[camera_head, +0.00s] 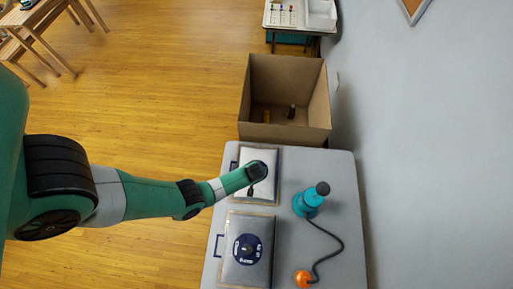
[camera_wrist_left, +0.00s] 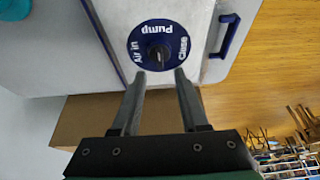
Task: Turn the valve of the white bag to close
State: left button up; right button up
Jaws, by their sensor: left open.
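A white bag (camera_head: 268,187) lies flat on the grey table, partly covered by my left arm. In the left wrist view the bag (camera_wrist_left: 200,14) carries a round dark-blue valve dial (camera_wrist_left: 142,37) labelled "Air in", "Pump" and "Close". A small dark knob (camera_wrist_left: 158,53) is at its centre; which label it points to is unclear. My left gripper (camera_wrist_left: 159,74) is open and empty, its fingertips at the dial's near edge, one on each side of the knob's line. It also shows over this bag in the head view (camera_head: 256,174). My right gripper is not in view.
An open cardboard box (camera_head: 285,132) with small items stands beyond the table.

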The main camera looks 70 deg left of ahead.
pick_arm(q)
jog(key=b+x, duration=0.3)
jog(key=x, duration=0.2)
jog(key=shift+f, duration=0.15)
jog(key=shift+w+a+f, duration=0.1)
jog(key=shift+a+f, duration=0.1)
jog(key=shift+f, duration=0.1)
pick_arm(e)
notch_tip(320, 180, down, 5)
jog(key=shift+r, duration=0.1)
pick_arm(q)
jog(key=shift+c, duration=0.3)
grip_shut()
